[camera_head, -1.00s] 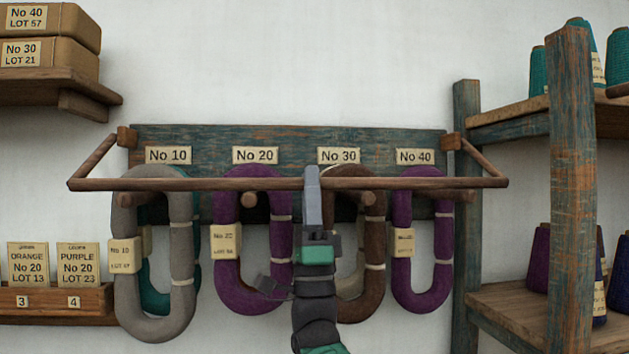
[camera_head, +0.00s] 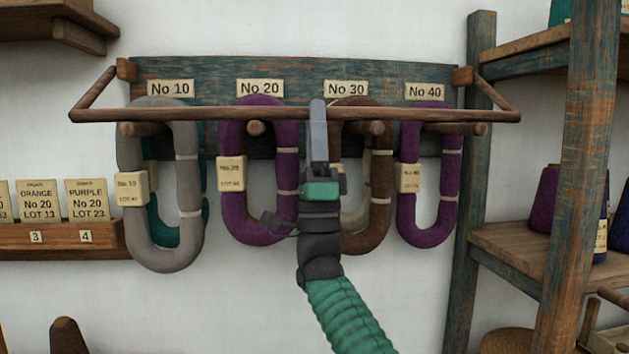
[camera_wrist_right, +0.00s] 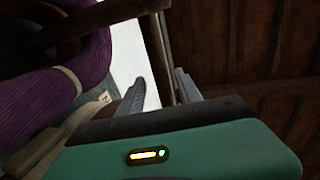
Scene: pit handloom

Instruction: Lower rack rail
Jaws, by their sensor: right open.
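The rack rail (camera_head: 200,115) is a thin brown wooden bar with two side arms, running across the front of the blue-green rack board (camera_head: 300,70). It stands just above the peg ends, in front of the hanging hanks. My right gripper (camera_head: 318,108) is at the middle of the rail, its finger upright and overlapping the bar between No 20 and No 30. In the right wrist view its two fingers (camera_wrist_right: 160,88) are apart, and a brown bar (camera_wrist_right: 157,45) runs between them. Contact cannot be told. My left gripper is not in view.
Grey (camera_head: 160,220), purple (camera_head: 240,200), brown (camera_head: 378,200) and another purple hank (camera_head: 425,205) hang on the pegs, close behind my gripper. A post of a shelf unit (camera_head: 480,150) stands at the right. A card ledge (camera_head: 60,238) is at the lower left.

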